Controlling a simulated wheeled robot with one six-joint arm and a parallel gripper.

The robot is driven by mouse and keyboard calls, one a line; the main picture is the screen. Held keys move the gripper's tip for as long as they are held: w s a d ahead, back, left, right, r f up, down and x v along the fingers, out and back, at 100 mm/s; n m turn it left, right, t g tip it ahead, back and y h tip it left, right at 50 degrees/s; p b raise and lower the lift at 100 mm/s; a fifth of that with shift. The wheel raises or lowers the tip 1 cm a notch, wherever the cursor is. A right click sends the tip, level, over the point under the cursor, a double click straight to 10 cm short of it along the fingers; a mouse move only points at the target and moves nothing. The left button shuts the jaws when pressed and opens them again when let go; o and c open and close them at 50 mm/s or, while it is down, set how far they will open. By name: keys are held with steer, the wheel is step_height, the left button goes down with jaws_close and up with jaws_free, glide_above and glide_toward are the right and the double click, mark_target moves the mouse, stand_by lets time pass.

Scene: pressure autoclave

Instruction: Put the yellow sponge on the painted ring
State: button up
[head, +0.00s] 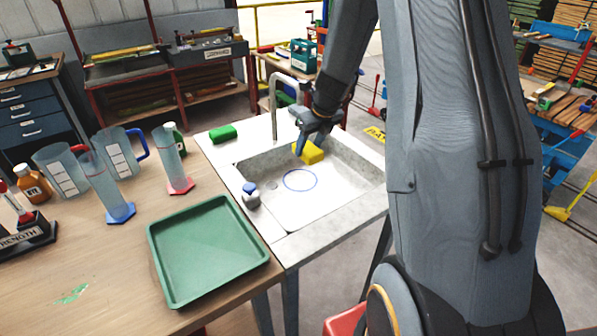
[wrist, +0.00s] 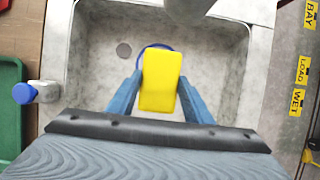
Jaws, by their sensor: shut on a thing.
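The yellow sponge (head: 309,153) is a small block held between the two blue fingers of my gripper (head: 318,127). In the wrist view the sponge (wrist: 160,82) stands out between the fingertips of my gripper (wrist: 160,92), with a finger on each side. The painted ring (head: 300,180) is a thin blue circle on the floor of the sink basin. In the head view the sponge shows behind the ring, toward the back of the basin. In the wrist view the sponge covers most of the ring (wrist: 143,50), and only its far left arc shows.
The sink (head: 247,211) has raised rim walls and a tall faucet (head: 273,103) at its back. A green tray (head: 207,250) and several cylinders and jugs occupy the bench.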

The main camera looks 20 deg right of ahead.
step_height(320, 180, down, 12)
steer(key=b, duration=0.3)
steer(key=shift+r, duration=0.15)
steer(key=shift+w+a+r+p, duration=0.25)
steer(key=shift+w+p, duration=0.35)
steer(key=shift+p, duration=0.15)
steer(key=shift+w+a+p, duration=0.1)
steer(key=shift+w+p, duration=0.65)
steer(key=shift+w, duration=0.25)
steer(key=shift+w+a+f, duration=0.1)
steer(key=shift+w+f, duration=0.1)
steer(key=shift+w, duration=0.1)
steer(key=shift+f, duration=0.5)
steer(key=shift+f, duration=0.15)
steer(key=o, duration=1)
